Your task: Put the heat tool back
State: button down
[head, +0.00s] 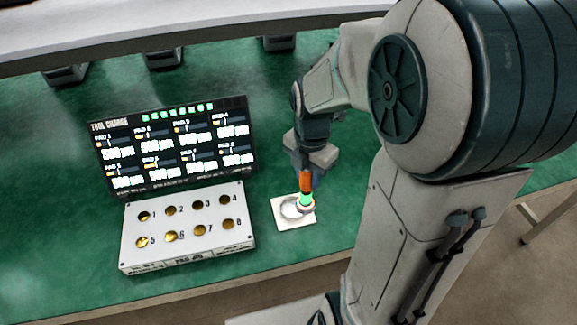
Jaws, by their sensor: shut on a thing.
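My gripper (308,174) points down at the right of the numbered box and is shut on the heat tool (306,182). The heat tool has an orange body and a bright green lower part. Its lower end is over the right part of a small white square stand (281,221) with a round ring on it. I cannot tell whether the tool touches the stand. My gripper hides the tool's upper part.
A white box (190,247) with several numbered gold spots stands left of the stand. Behind it a dark screen (175,147) reads "TOOL CHANGE". The green table (50,235) is clear at the left. Its front edge runs close below the box.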

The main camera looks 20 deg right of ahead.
aim_at(305, 204)
jog(key=w+a+f, duration=0.2)
jog(key=w+f, duration=0.2)
jog(key=f, duration=0.3)
jog(key=shift+w+p, duration=0.3)
jog(key=shift+p, duration=0.1)
jog(key=shift+f, duration=0.15)
jog(key=c, duration=1)
grip_release()
jog(key=shift+c, duration=0.2)
